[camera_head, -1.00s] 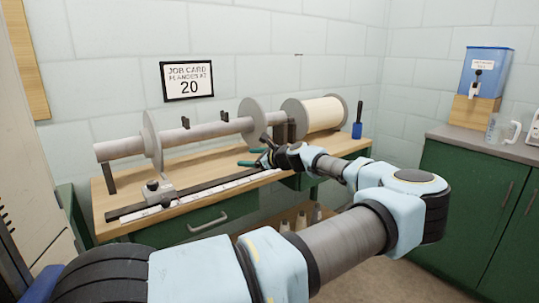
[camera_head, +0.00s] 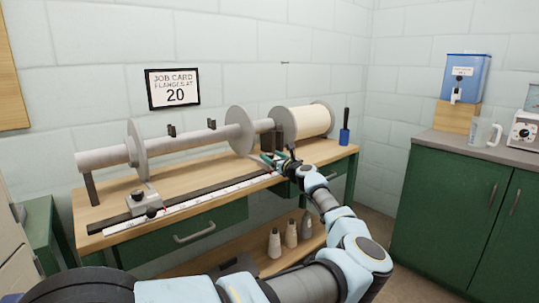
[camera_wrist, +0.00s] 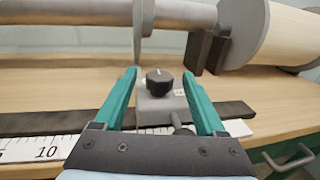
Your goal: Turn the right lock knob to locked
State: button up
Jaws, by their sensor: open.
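The right lock knob (camera_wrist: 158,82) is black and ribbed, with a pale mark on its top face. It sits on a grey block (camera_wrist: 150,108) on the dark rail, behind the white ruler. My gripper (camera_wrist: 161,75) is open, with one green finger on each side of the knob in the wrist view. Gaps show between knob and fingers, and nothing is held; whether the fingertips are level with the knob I cannot tell. In the head view my gripper (camera_head: 278,160) is at the bench's right part and largely hides the right lock.
A grey left lock block (camera_head: 143,200) sits on the rail (camera_head: 185,202). Two flanges (camera_head: 240,131) stand on the long roller above the bench, beside a cream spool (camera_head: 303,122). A dark bracket (camera_wrist: 205,52) stands close behind the right finger. Several cones are on the lower shelf.

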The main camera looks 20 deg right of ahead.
jog(key=shift+x, duration=1.05)
grip_shut()
